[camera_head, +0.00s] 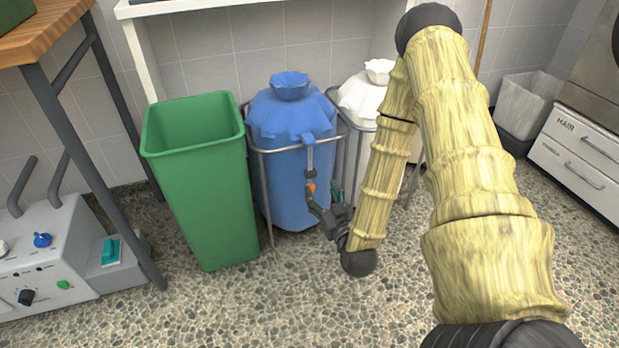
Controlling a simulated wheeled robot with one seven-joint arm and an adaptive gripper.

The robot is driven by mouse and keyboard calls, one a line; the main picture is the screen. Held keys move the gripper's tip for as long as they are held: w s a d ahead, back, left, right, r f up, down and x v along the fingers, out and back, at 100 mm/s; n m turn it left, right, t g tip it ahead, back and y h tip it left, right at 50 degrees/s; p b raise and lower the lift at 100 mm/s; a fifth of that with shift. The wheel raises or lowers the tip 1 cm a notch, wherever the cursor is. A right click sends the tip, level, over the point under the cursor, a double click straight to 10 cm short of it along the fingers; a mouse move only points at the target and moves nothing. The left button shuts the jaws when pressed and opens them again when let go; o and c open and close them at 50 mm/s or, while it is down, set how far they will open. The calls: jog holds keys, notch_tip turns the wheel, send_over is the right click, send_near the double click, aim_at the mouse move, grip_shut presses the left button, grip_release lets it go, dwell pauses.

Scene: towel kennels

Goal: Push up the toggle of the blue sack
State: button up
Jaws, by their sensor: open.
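The blue sack (283,185) stands upright in a metal frame, its neck (289,86) gathered at the top. A grey cord (310,160) hangs down its front right from a blue tab (319,138). A small orange toggle (310,188) is at the lower part of the cord. My dark gripper (314,195) is open at the toggle, with the jaws beside or around it. I cannot tell whether they touch it. My arm comes down from the upper right.
A green bin (205,190) stands close on the left of the blue sack. A white sack (362,98) in its own frame is on the right, partly behind my arm. A workbench leg (100,175) and a control box (50,255) are at the left. The front floor is clear.

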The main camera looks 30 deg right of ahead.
aim_at(312, 174)
jog(key=shift+b+x, duration=2.2)
jog(key=shift+x, duration=3.25)
jog(key=shift+d+r, duration=0.1)
jog(key=shift+d, duration=0.05)
grip_shut()
jog(key=shift+r, duration=0.1)
jog(key=shift+r+p, duration=1.95)
jog(key=shift+p, duration=0.1)
grip_release()
